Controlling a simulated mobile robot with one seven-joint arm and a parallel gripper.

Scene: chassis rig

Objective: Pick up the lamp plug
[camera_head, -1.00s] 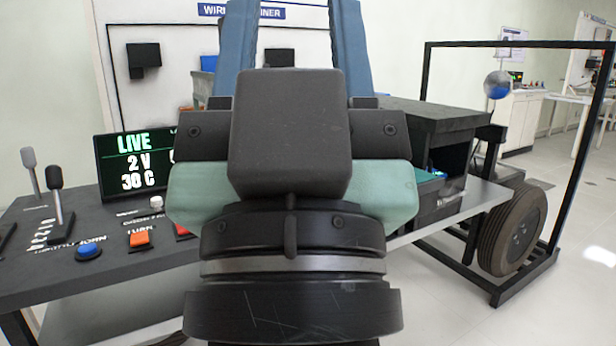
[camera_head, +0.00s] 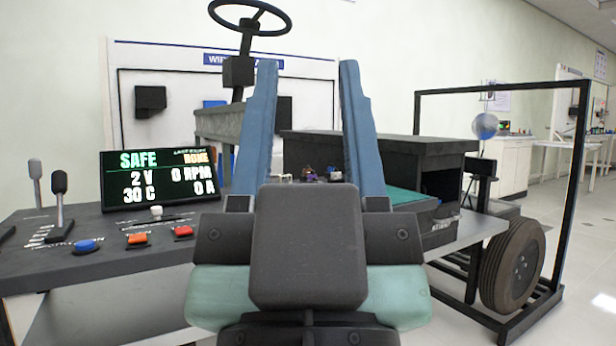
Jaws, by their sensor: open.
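My gripper (camera_head: 308,66) points away from me in the middle of the head view. Its two blue fingers are upright and apart, with nothing held between them. Several small coloured parts (camera_head: 312,174) show between the fingers, farther back on the bench by the dark box. They are too small for me to tell whether one is the lamp plug. I cannot pick out the lamp plug for certain. My gripper's dark body hides the bench surface below these parts.
A control desk with a screen (camera_head: 160,180) reading SAFE stands at left. A steering wheel (camera_head: 250,32) rises behind the left finger. A dark box (camera_head: 428,145) stands right of the fingers. A black frame (camera_head: 565,200) and wheel (camera_head: 513,266) are at right, beside open floor.

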